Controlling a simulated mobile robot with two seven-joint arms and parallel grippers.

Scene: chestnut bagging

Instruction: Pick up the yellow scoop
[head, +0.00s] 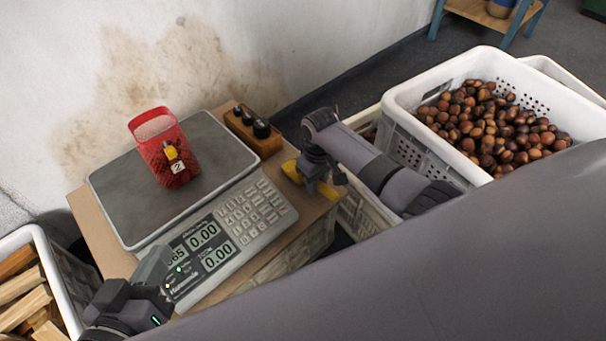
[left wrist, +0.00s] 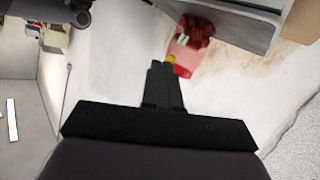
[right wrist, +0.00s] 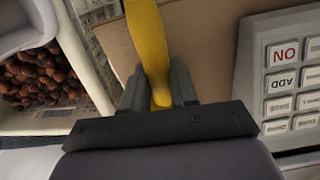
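The yellow scoop (head: 292,173) lies at the right edge of the wooden table, beside the scale. In the right wrist view its yellow length (right wrist: 148,40) runs down between the fingers of my right gripper (right wrist: 159,75). The fingers stand close on both sides of it and look shut on it. In the head view my right gripper (head: 320,182) partly covers the scoop. My left gripper (head: 160,268) is shut and empty near the scale's front left corner; its fingers are together in the left wrist view (left wrist: 163,68).
A red mesh bag (head: 155,150) stands on the scale's plate (head: 215,150). A wooden block with dark weights (head: 252,130) sits behind the scoop. A white crate (head: 405,135) of chestnuts (head: 490,125) stands at right. A crate of firewood (head: 62,275) is at lower left.

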